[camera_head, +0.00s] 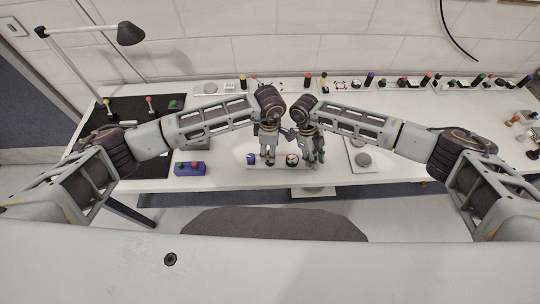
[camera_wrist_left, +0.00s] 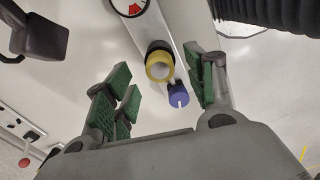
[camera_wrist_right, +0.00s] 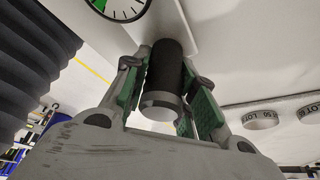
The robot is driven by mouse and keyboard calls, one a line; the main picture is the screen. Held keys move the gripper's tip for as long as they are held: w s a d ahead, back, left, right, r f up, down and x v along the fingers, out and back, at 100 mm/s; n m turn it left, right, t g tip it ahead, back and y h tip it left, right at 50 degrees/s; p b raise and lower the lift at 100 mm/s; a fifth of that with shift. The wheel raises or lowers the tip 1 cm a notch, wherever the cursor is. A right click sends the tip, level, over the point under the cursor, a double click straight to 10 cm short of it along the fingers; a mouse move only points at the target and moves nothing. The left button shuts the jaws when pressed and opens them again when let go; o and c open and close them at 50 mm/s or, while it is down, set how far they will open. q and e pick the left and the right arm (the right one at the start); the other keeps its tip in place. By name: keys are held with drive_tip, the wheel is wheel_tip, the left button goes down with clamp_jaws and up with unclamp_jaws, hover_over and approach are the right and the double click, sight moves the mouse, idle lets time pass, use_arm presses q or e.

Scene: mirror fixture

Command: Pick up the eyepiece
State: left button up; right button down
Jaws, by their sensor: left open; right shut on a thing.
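My right gripper (camera_head: 314,160) is shut on a black cylinder (camera_wrist_right: 168,65) with a pale ring at its near end, seen between its green pads in the right wrist view. The cylinder's far end is over or on a white bar; I cannot tell if it touches. My left gripper (camera_head: 268,161) is open. In the left wrist view, a black cylinder with a yellow ring (camera_wrist_left: 159,66) lies between its green-padded fingers, with a gap on the left side. A blue-purple knob (camera_wrist_left: 178,97) is next to it. I cannot tell for certain which cylinder is the eyepiece.
A round dial (camera_head: 292,160) sits between the grippers on the white bar. A grey disc on a plate (camera_head: 363,158) is at right. Several small parts line the back.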

use_arm(q)
drive_tip(key=shift+f, duration=1.3)
drive_tip(key=c, duration=1.2)
